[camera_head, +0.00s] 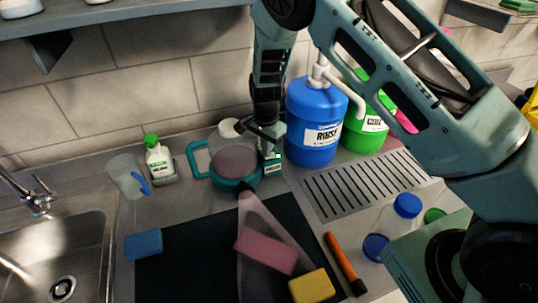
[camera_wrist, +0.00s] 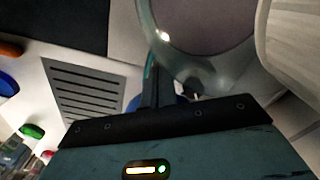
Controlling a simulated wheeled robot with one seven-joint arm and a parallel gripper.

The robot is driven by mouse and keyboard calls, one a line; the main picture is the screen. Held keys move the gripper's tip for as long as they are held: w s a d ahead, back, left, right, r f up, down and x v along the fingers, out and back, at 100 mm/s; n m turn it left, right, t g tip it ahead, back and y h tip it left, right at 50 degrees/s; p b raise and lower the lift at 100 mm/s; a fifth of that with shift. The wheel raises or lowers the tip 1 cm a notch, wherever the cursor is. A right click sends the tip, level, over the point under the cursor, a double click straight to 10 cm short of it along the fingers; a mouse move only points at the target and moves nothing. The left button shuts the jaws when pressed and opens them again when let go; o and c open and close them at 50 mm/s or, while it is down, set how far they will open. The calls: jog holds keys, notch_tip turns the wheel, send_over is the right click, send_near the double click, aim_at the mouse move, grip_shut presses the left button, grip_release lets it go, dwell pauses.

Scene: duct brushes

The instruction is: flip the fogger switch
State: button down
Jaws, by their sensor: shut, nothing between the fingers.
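The fogger (camera_head: 235,160) stands on the counter near the back wall. I cannot make out the switch in either view, nor whether my fingers touch the fogger.
A blue jug (camera_head: 314,140) with a white pump stands just right of my gripper, and a green jug (camera_head: 366,132) beyond it. A small green-capped bottle (camera_head: 158,160) and a clear pitcher (camera_head: 126,178) are left. Sponges lie on the dark mat (camera_head: 185,270). A sink (camera_head: 60,250) is far left.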

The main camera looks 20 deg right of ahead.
jog(key=shift+f, duration=0.35)
jog(key=shift+r, duration=0.2)
jog(key=shift+r+p, duration=2.4)
jog(key=shift+r, duration=1)
